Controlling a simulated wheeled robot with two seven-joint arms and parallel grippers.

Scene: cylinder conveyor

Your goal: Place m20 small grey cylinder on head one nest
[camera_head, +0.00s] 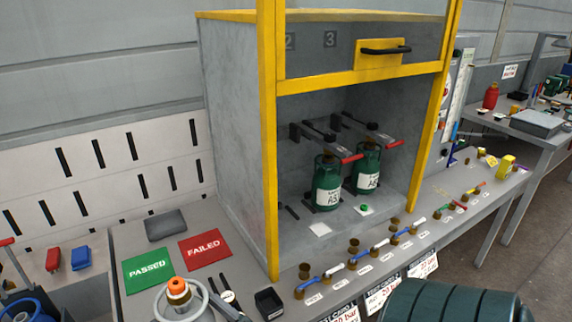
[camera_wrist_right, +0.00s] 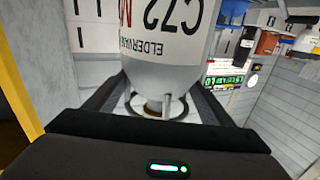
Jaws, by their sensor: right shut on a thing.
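In the right wrist view, my right gripper (camera_wrist_right: 157,85) is shut on a pale grey cylinder (camera_wrist_right: 165,45) near its brass valve end. Its label shows upside down in that view and reads "C72" and "ELDERVALE"; I see no "m20". In the head view, a grey ring guard around an orange-capped valve (camera_head: 179,290) shows at the bottom edge; I cannot tell if it is the held cylinder. The yellow-framed test cabinet (camera_head: 269,130) shows numbers 2 and 3. Head one's number and nest are not visible, with the front post covering part of the left side. My left gripper is not in view.
Two green cylinders (camera_head: 328,195) (camera_head: 366,185) stand in the cabinet under red-handled clamps. Green PASSED (camera_head: 148,271) and red FAILED (camera_head: 205,250) mats lie left of it. Several brass fittings line the front edge.

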